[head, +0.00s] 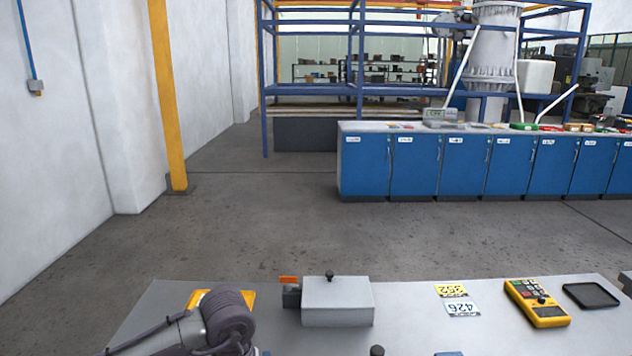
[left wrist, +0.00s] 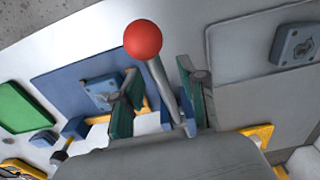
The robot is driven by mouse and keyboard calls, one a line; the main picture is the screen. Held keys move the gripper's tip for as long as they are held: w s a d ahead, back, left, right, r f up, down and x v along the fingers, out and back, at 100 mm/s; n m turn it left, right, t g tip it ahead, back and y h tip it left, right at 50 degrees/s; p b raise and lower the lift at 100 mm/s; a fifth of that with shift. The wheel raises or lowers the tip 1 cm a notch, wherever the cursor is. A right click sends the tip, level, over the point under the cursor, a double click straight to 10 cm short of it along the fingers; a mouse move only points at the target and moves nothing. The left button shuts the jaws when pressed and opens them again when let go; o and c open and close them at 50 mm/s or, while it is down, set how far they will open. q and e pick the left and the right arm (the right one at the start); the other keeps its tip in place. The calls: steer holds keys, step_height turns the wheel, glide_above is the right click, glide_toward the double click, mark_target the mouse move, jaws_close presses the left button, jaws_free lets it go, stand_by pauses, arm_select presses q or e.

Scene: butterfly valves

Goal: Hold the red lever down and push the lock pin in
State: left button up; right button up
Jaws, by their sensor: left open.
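A red ball (left wrist: 143,40) on a grey metal rod, the red lever, shows in the left wrist view. My left gripper (left wrist: 157,95) is open, with one green-padded finger on each side of the rod. I cannot tell whether either finger touches it. The lever's base is partly hidden by my gripper. A small black knob (left wrist: 59,156) on a thin stem stands at the lower left; I cannot tell whether it is the lock pin. In the head view my left arm is at the lower left and its fingertips are hidden. My right gripper is not in view.
The grey bench (head: 420,300) holds a light box (head: 338,303) with a black knob, number cards (head: 456,300), a yellow meter (head: 537,303) and a black tray (head: 591,296). Blue cabinets (head: 415,165) stand beyond open floor.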

arm_select(q)
jaws_close()
